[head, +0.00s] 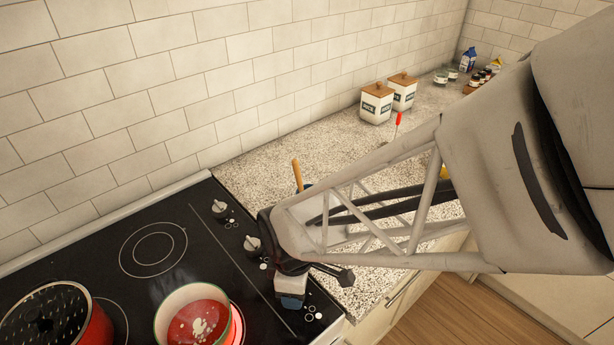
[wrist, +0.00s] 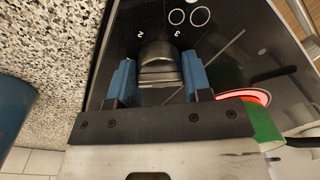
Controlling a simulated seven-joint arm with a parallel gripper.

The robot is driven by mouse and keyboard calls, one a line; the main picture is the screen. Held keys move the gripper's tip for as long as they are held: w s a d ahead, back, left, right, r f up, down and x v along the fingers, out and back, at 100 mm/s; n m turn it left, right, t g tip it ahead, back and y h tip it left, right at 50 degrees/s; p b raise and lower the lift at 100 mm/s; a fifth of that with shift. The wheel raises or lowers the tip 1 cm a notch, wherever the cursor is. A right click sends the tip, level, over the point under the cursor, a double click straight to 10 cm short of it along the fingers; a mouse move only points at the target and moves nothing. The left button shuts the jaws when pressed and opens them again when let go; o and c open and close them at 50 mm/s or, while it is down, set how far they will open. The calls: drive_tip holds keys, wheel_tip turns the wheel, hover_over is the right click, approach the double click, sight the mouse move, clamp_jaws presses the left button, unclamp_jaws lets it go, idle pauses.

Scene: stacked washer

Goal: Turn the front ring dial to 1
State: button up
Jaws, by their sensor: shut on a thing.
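The front ring dial (wrist: 160,64) is a dark knob on the black glass cooktop. In the wrist view it sits between the two blue fingers of my gripper (wrist: 158,82), which is shut on it. The printed numbers 2 and 3 show just beyond the knob; a 1 is not visible. In the head view my gripper (head: 290,301) is at the cooktop's right front, and it and my arm hide most of this dial. Ring markings show beside it.
Two more dials (head: 220,208) (head: 253,245) stand farther back. A pot of red soup (head: 196,318) sits on a glowing ring (head: 239,325) close to my gripper. A red pot (head: 58,318) stands left. Canisters (head: 377,103) are on the speckled counter (head: 265,160).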

drive_tip(key=shift+w+r, duration=0.1)
drive_tip(key=o, duration=0.9)
drive_tip(key=shift+w+r, duration=0.2)
drive_tip(key=shift+r, duration=3.65)
